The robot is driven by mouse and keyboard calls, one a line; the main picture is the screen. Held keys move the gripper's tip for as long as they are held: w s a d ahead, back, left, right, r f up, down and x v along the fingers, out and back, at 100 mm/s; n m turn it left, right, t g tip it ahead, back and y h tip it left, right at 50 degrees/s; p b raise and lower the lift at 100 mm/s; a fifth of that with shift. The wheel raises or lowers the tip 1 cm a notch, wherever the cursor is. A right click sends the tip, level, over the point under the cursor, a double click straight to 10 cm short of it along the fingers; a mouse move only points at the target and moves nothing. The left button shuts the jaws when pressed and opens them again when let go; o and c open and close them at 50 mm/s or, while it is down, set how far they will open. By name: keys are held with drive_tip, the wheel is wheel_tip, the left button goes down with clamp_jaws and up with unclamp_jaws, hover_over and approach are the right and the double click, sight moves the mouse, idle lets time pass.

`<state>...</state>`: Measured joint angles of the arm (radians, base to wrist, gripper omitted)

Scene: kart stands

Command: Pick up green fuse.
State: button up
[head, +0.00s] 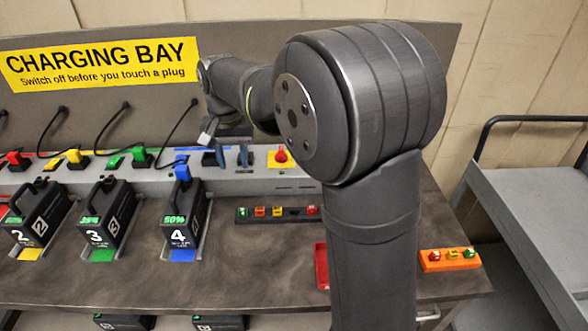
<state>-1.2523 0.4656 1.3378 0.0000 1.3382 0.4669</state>
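A small green fuse (470,253) sits at the right end of an orange block (436,266) on the right of the bench, beside a yellow and a red fuse. Another small green piece (242,213) is at the left end of a black strip (268,219) in mid-bench. My gripper (232,157) hangs at the rear grey ledge, with two dark bluish fingers apart and nothing seen between them. It is well left of the orange block and behind the black strip. My arm covers part of the bench between them.
Black battery packs (182,218) stand at the left, with cables and coloured plugs behind. A red knob on a yellow plate (281,156) is right of my gripper. A red tray (320,265) is partly hidden by my arm. A grey cart (535,225) stands at the right.

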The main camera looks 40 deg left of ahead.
drive_tip(key=n, duration=1.8)
hover_over(243, 209)
drive_tip(key=f, duration=1.2)
drive_tip(key=shift+w+a, duration=0.1)
drive_tip(key=shift+w, duration=0.3)
drive_tip(key=f, duration=0.5)
drive_tip(key=shift+s+d+f, duration=0.1)
drive_tip(key=shift+s+d, duration=0.1)
drive_tip(key=shift+s, duration=0.15)
clamp_jaws()
